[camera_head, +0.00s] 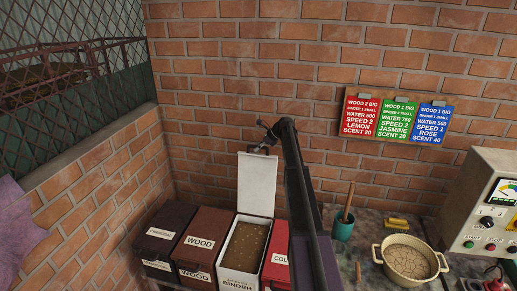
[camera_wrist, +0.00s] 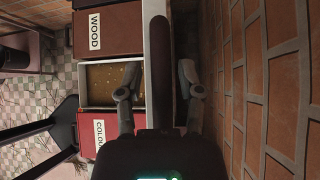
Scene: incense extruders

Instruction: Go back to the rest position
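My gripper (camera_head: 263,138) is at the top of the raised white lid (camera_head: 257,183) of the binder box (camera_head: 233,267), in front of the brick wall. In the wrist view my gripper's two fingers (camera_wrist: 158,70) stand apart. A dark elongated bar (camera_wrist: 161,40) lies between them, with no clear contact; I cannot tell what it belongs to. The binder box is open and holds a brown granular material (camera_head: 246,246), which also shows in the wrist view (camera_wrist: 108,82). My arm hides part of the red box to the right.
A dark box (camera_head: 160,245), a brown WOOD box (camera_head: 203,235) and a red box (camera_head: 277,262) flank the binder box. On the table are a green cup (camera_head: 343,228), a bowl (camera_head: 405,262), a yellow object (camera_head: 397,223) and a control panel (camera_head: 490,200). The brick wall is close behind.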

